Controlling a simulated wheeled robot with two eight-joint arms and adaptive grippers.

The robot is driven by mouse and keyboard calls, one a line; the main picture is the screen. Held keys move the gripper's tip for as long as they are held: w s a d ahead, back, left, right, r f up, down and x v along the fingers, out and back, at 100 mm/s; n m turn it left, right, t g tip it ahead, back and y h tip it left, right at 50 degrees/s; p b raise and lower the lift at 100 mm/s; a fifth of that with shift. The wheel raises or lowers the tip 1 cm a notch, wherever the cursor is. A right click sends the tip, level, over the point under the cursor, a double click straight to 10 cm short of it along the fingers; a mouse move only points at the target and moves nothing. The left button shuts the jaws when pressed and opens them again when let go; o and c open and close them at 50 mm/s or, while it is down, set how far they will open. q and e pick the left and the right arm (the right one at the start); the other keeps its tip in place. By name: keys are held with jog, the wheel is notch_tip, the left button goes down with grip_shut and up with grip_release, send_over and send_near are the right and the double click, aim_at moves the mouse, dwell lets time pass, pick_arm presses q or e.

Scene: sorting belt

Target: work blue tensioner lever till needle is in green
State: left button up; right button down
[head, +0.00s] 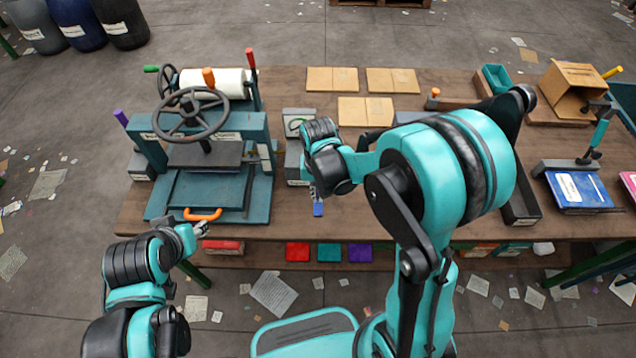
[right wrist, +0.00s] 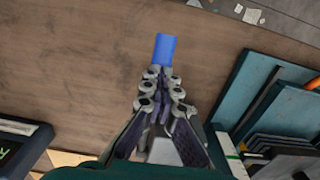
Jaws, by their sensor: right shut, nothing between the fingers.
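The blue tensioner lever handle (head: 318,209) shows near the front edge of the bench, just beyond my right gripper (head: 315,192). In the right wrist view the blue handle (right wrist: 165,48) stands straight ahead of the shut, empty fingertips (right wrist: 161,80). I cannot tell whether they touch it. A grey box with a pale dial face (head: 297,122) and some green on it stands behind, left of my right wrist; its needle is too small to read. The lever's lower part is hidden. My left gripper (head: 201,229) is low at the bench's front edge, near the orange handle; its opening is unclear.
A teal press with a handwheel (head: 190,112) and an orange front handle (head: 203,214) stands left of the lever. Brown boards (head: 365,110) lie at the back. A blue book (head: 578,190) sits under a clamp at right. Red, teal and purple squares (head: 329,252) are below the front edge.

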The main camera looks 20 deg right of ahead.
jog(key=shift+r, duration=0.1)
pick_arm(q)
notch_tip(320, 180, up, 10)
jog(key=p, duration=1)
jog(key=shift+r+p, duration=0.25)
jog(key=shift+p, duration=0.05)
pick_arm(e)
notch_tip(320, 180, up, 14)
